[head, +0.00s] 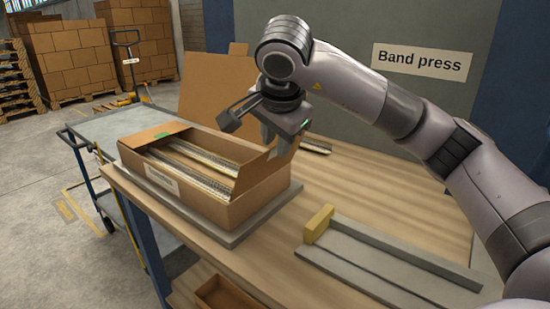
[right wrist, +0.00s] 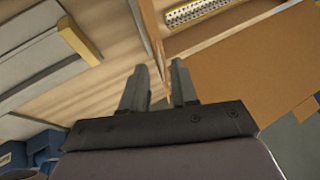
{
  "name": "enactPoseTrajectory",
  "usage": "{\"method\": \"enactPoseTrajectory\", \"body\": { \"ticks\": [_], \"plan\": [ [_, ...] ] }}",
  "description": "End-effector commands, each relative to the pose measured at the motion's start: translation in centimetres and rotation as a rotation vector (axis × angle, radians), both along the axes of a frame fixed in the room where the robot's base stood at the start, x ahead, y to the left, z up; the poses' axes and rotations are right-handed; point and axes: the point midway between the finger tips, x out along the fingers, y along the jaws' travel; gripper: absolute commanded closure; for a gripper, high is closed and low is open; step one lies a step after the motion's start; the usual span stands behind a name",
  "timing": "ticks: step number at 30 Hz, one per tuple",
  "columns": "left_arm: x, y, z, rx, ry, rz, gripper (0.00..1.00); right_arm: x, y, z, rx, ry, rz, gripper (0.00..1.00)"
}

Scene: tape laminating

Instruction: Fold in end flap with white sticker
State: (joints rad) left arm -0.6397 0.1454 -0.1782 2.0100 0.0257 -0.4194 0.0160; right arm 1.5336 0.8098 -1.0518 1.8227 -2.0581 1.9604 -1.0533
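An open cardboard box (head: 230,212) stands on a grey board on the bench, with long metal-looking strips (head: 187,165) inside. A pale label shows on its front wall. My right gripper (head: 283,140) is at this flap. In the right wrist view the gripper (right wrist: 158,75) is open, and a thin cardboard edge (right wrist: 151,35) runs between or just beyond its fingers; contact is unclear. My left gripper is out of view.
A large brown cardboard panel (head: 213,88) rises behind the box. A grey fixture (head: 375,262) with a yellow block (head: 318,223) lies at the bench's right. A small open tray (head: 225,295) is below the front edge. A blue-framed cart (head: 100,125) stands left.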

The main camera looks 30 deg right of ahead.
Motion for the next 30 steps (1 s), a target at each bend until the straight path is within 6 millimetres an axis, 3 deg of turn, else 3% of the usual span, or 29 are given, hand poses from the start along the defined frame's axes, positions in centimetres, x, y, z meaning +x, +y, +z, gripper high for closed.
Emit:
{"method": "enactPoseTrajectory", "body": {
  "ticks": [9, 20, 23, 30],
  "plan": [
    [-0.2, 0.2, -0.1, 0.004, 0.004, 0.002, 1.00, 2.0, -1.1, -3.9, 0.001, 0.003, -0.002, 0.71],
    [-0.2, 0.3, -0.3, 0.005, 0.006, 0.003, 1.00, 2.4, -1.3, -4.6, 0.001, 0.001, 0.000, 0.71],
    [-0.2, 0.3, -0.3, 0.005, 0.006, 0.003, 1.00, 2.4, -1.3, -4.6, 0.001, 0.001, 0.000, 0.97],
    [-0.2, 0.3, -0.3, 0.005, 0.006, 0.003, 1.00, 2.4, -1.3, -4.6, 0.001, 0.000, 0.000, 1.00]
  ]
}}
